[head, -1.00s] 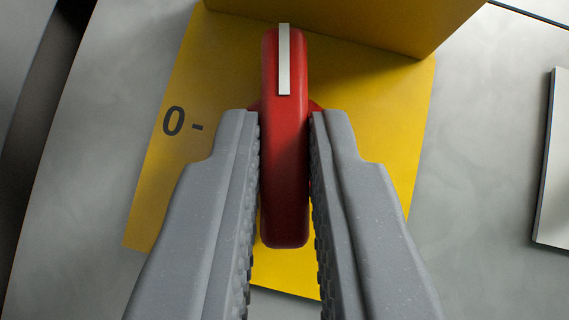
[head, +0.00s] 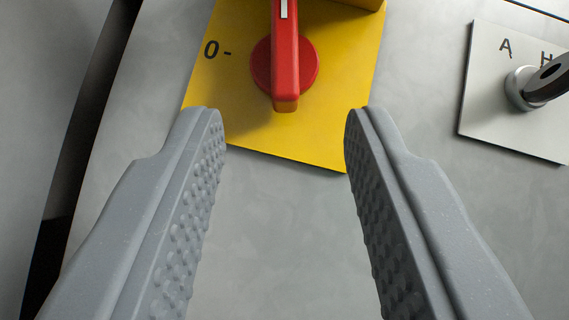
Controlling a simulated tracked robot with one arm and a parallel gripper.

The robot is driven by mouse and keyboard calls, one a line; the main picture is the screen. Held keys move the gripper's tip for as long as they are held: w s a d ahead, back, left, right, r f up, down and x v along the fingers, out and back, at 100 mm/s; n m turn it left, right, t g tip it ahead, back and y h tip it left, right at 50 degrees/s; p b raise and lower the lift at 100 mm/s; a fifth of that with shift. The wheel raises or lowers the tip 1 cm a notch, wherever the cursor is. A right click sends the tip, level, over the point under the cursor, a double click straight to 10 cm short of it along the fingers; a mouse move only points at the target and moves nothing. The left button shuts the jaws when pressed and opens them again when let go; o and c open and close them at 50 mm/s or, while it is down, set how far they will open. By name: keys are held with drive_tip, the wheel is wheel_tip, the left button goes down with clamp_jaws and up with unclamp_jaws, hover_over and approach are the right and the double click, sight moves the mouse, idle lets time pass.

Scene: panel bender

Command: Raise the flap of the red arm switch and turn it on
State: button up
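The red switch (head: 286,70) is a round knob with a raised bar handle, in the upper middle of the head view. Its bar stands upright in the picture, with a white pointer mark at the top. It sits on a yellow plate (head: 340,110) with "0 -" printed to its left. A yellow flap (head: 362,3) stands out from the plate at the top edge and is mostly cut off. My gripper (head: 286,125) is open and empty. Its two grey fingers are wide apart below the knob, touching nothing that I can see.
A grey panel (head: 280,220) surrounds the plate. At the right, a pale plate (head: 482,90) marked "A" and "H" carries a black-handled key switch (head: 530,88). A dark gap (head: 85,135) runs along the left side.

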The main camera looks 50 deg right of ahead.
drive_tip(key=p+v, duration=0.1)
drive_tip(key=v, duration=0.5)
drive_tip(key=shift+s+f, duration=0.1)
idle(0.3)
